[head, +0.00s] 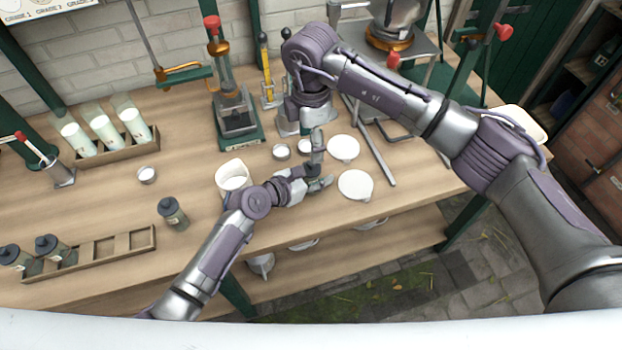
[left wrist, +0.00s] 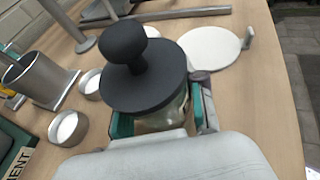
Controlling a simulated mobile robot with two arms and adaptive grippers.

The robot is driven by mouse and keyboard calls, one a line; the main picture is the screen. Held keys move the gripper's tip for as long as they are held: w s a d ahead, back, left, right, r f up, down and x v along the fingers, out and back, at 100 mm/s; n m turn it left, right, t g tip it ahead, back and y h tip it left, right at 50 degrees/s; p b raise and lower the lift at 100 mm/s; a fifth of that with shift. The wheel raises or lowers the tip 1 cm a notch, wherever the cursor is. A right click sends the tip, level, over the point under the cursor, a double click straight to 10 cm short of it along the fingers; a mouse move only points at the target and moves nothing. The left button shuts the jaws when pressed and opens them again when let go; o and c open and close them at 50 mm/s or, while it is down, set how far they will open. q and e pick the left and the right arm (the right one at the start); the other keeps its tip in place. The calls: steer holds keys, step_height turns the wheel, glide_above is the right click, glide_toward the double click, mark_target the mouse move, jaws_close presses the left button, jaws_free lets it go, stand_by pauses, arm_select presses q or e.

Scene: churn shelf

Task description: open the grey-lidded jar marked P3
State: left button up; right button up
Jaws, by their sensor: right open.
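In the left wrist view a jar with a dark grey knobbed lid (left wrist: 143,75) stands between the teal-padded fingers of my left gripper (left wrist: 162,122). Its glass body shows under the lid, with pads close on both sides; the lid is on. No P3 mark is readable. In the head view my left gripper (head: 318,165) is over the bench, mostly hiding this jar. My right gripper (head: 303,125) points down behind it, open, its fingers partly hidden. Other grey-lidded jars stand on the bench (head: 173,214) and in a wooden rack (head: 118,255).
White discs (head: 355,185) (head: 343,148) lie right of my left gripper. A white jug (head: 232,177) and small cups (head: 281,151) are near it. A green press (head: 236,125) and a rack of white bottles (head: 118,153) stand further back. The bench's front edge is close.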

mark_target(311, 164)
arm_select(q)
jaws_close()
arm_select(e)
steer(key=shift+c, duration=0.5)
step_height(311, 164, up, 4)
steer(key=shift+f+m, duration=0.1)
steer(key=shift+m, duration=0.7)
step_height(311, 164, down, 12)
steer(key=shift+r, duration=0.15)
steer(key=c, duration=1.1)
steer(key=shift+r, duration=0.2)
steer(key=shift+r, duration=0.95)
